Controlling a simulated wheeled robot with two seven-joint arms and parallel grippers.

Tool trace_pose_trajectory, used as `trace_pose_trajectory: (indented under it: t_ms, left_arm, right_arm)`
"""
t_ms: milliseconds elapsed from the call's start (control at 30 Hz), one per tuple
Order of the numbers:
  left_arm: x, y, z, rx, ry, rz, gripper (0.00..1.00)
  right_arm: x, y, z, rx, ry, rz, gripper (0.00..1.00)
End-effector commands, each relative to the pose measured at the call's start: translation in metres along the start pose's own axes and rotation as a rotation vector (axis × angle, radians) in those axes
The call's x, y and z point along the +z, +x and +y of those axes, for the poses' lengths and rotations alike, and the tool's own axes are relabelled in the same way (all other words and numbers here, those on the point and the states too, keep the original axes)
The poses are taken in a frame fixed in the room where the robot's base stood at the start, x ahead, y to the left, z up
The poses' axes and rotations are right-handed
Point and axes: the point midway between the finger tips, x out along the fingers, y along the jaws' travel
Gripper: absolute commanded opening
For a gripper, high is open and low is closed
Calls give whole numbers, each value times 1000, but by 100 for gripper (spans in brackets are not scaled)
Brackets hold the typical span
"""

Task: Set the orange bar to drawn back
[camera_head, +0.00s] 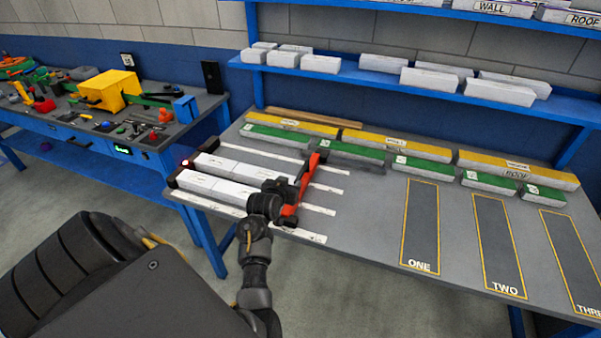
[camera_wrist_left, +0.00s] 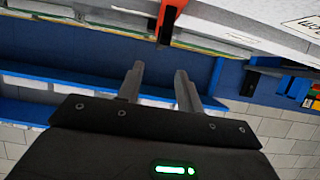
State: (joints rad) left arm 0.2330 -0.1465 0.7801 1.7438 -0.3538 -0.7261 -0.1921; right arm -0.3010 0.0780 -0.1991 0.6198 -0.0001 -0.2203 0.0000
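The orange bar (camera_head: 301,188) stands across the white strips on the grey table, at the right ends of two rows of white blocks (camera_head: 224,169). Whether it touches the blocks is unclear, as my left gripper hides part of that area. My left gripper (camera_head: 277,187) is close to the bar on its left side in the head view. In the left wrist view its two fingers (camera_wrist_left: 159,69) are apart with nothing between them. An orange piece with a dark lower part (camera_wrist_left: 170,17) shows just beyond the fingertips. My right gripper is not in view.
A dark end piece with a red light (camera_head: 187,164) stands at the blocks' left ends. Yellow bars (camera_head: 390,144) and green bars (camera_head: 350,152) line the table's back. Marked areas (camera_head: 421,225) lie empty at right. A blue shelf (camera_head: 420,88) hangs behind.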

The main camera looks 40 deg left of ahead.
Motion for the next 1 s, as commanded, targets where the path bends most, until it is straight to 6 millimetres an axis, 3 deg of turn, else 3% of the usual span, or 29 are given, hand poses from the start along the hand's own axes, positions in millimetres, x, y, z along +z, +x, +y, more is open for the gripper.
trace_pose_trajectory:
  t_ms: [267,700,1000]
  left_arm:
    - [-4,8,-1,-2,-12,13,36]
    - [-5,79,-2,-1,-12,11,36]
    - [-4,107,-2,-3,-11,11,36]
  right_arm:
    - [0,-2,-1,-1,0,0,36]
    - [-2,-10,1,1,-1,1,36]
    - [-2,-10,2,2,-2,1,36]
